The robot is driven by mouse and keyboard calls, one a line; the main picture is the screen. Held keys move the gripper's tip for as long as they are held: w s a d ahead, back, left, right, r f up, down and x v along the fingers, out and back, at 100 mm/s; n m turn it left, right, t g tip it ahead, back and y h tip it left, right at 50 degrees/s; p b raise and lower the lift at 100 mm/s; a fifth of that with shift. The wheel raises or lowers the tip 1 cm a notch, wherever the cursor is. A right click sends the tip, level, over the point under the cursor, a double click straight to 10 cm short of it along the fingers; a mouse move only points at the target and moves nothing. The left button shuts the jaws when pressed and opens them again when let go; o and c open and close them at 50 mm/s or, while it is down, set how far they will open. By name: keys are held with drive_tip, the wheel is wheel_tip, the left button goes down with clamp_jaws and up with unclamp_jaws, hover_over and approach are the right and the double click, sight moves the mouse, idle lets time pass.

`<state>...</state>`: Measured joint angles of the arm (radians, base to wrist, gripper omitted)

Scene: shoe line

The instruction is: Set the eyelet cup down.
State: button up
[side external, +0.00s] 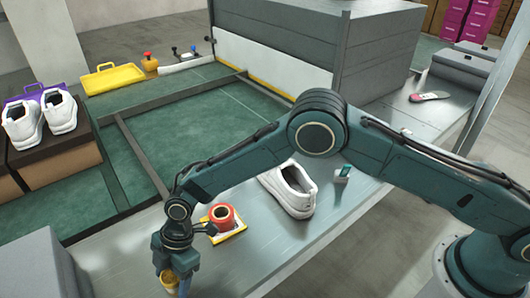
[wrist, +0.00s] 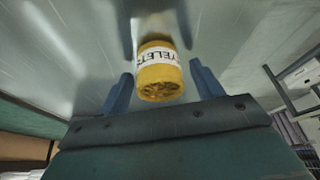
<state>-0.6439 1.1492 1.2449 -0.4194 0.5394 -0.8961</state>
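The yellow eyelet cup (wrist: 160,72) has a white label with black letters and small pieces in its open top. It is between the blue fingers of my gripper (wrist: 160,84), with a narrow gap on each side. My gripper looks open around it. In the side view, the cup (side external: 169,281) shows under my gripper (side external: 172,278) at the front left of the grey metal bench (side external: 270,255). It appears to stand on the bench; its base is hard to make out.
A white shoe (side external: 288,190) and a small teal item (side external: 343,173) stand further right. A grey box (side external: 40,265) is at the left. The front bench surface is mostly clear.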

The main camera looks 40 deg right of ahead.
drive_tip(key=shift+r, duration=0.15)
drive_tip(key=v, duration=1.2)
idle(0.5)
